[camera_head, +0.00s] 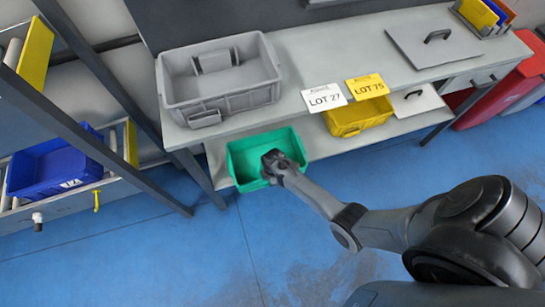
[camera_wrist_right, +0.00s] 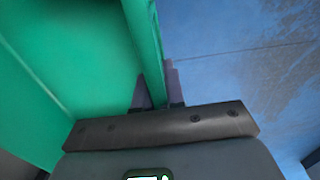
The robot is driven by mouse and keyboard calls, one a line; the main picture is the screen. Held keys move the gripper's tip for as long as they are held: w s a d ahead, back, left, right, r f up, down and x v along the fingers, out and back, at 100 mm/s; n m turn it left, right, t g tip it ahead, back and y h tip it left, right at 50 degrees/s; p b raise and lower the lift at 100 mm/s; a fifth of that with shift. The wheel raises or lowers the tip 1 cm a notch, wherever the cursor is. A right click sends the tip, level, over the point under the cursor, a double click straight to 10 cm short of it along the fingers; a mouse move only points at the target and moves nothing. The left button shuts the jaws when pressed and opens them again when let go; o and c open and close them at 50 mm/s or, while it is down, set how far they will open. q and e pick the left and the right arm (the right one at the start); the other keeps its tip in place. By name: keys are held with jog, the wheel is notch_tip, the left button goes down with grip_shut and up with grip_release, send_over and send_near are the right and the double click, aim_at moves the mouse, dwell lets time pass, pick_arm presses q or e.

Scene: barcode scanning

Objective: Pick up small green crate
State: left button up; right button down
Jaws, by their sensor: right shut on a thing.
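The small green crate (camera_head: 246,152) is at the left end of the lower shelf, at its front edge, and looks empty in the head view. My right gripper (camera_head: 270,165) is at the crate's front wall. In the right wrist view, the fingers of my right gripper (camera_wrist_right: 158,92) are on either side of the green crate's wall (camera_wrist_right: 143,35) and shut on it. The crate's inside (camera_wrist_right: 75,55) fills the left of that view, and blue floor shows on the right. I cannot tell whether the crate is clear of the shelf. My left gripper is not in view.
A grey crate (camera_head: 186,92) stands on the bench above. A yellow crate (camera_head: 358,116) is on the lower shelf to the right. LOT 27 (camera_head: 324,98) and LOT 75 (camera_head: 367,87) signs lie at the bench edge. A blue crate (camera_head: 55,168) sits left. The floor (camera_head: 150,260) in front is clear.

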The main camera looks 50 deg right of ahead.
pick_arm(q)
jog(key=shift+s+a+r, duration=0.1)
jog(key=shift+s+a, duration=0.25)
pick_arm(e)
jog(key=shift+s+a, duration=0.25)
jog(key=shift+s, duration=0.15)
jog(key=c, duration=1.2)
grip_release()
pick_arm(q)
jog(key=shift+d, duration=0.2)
pick_arm(e)
jog(key=shift+o, duration=0.2)
pick_arm(q)
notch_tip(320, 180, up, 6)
jog(key=p, duration=0.6)
pick_arm(e)
notch_tip(320, 180, up, 11)
jog(key=shift+o, duration=0.3)
jog(key=shift+f, duration=0.1)
